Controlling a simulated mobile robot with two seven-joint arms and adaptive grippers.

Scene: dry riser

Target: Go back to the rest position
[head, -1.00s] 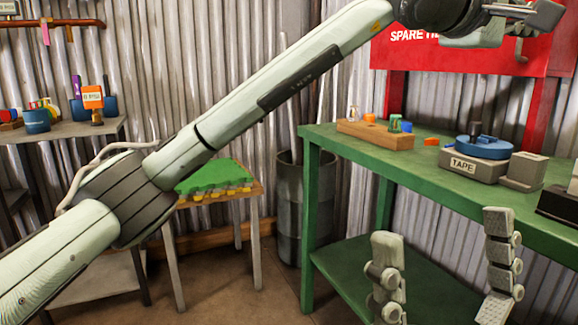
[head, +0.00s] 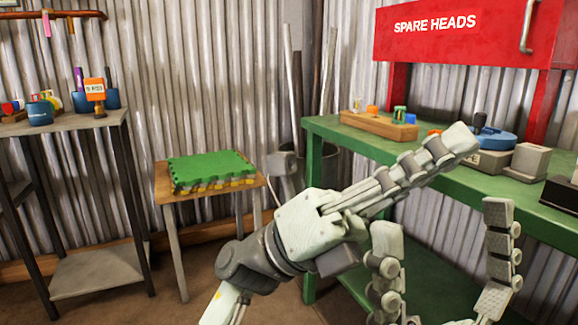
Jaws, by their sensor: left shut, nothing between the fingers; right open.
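My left gripper (head: 465,143) is shut and empty. It points up and to the right in the middle of the head view, its fingers in front of the edge of the green bench. My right gripper (head: 444,224) is lower, at the bottom right. Its two fingers point upward, wide apart, with nothing between them.
The green bench (head: 350,143) bears a wooden block with small coloured pieces (head: 378,126), a blue disc (head: 494,139) on a grey block, and other grey blocks. A red cabinet (head: 455,45) stands behind. A green mat (head: 210,168) lies on a small table. Shelves (head: 62,122) stand left.

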